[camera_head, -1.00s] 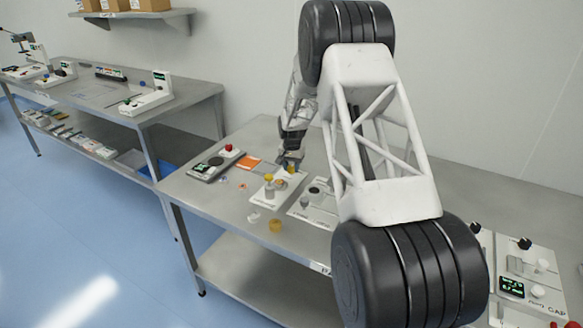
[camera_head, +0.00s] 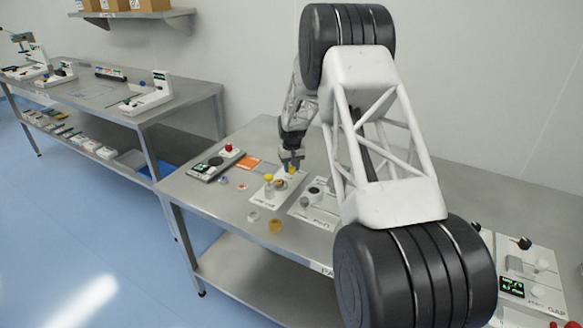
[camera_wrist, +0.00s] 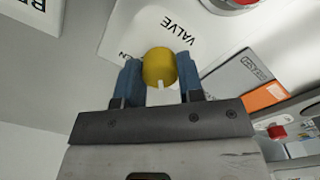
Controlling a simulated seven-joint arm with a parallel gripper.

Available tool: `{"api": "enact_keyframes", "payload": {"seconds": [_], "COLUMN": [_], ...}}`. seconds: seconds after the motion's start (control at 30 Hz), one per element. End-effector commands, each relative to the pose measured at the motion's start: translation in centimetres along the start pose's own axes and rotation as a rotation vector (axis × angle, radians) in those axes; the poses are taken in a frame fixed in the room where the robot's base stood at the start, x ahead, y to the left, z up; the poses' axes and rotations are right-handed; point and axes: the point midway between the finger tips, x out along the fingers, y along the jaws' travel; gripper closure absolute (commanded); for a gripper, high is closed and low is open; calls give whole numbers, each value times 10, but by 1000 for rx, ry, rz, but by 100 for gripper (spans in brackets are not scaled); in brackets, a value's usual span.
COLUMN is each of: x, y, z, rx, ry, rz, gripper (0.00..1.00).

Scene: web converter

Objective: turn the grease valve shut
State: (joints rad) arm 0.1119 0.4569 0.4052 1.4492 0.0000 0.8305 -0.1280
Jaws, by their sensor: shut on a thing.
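The grease valve's yellow round knob (camera_wrist: 160,67) sits between the two blue fingers of my gripper (camera_wrist: 158,82) in the wrist view. The fingers are shut on the knob, one on each side. A white mark shows on the knob's near side. The knob stands on a white plate (camera_wrist: 197,17) lettered "VALVE", partly cut off by the frame. In the head view my gripper (camera_head: 291,166) points down at the far end of the white valve plate (camera_head: 262,199), and the fingers largely hide the knob there.
A second white plate (camera_head: 305,213) with a dark round part lies to the right. A loose yellow cup (camera_head: 275,226) stands near the table's front edge.

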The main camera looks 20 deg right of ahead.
Motion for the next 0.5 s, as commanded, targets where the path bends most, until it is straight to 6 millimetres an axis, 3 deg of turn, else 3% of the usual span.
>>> {"api": "enact_keyframes", "payload": {"seconds": [0.27,0.3,0.43,0.5], "x": [-1,-1,-1,-1], "y": [0,0,0,0], "z": [-1,-1,-1,0], "rx": [0,1,1,1], "ry": [3,3,2,1], "rz": [1,1,0,0], "gripper": [89,59,40,40]}}
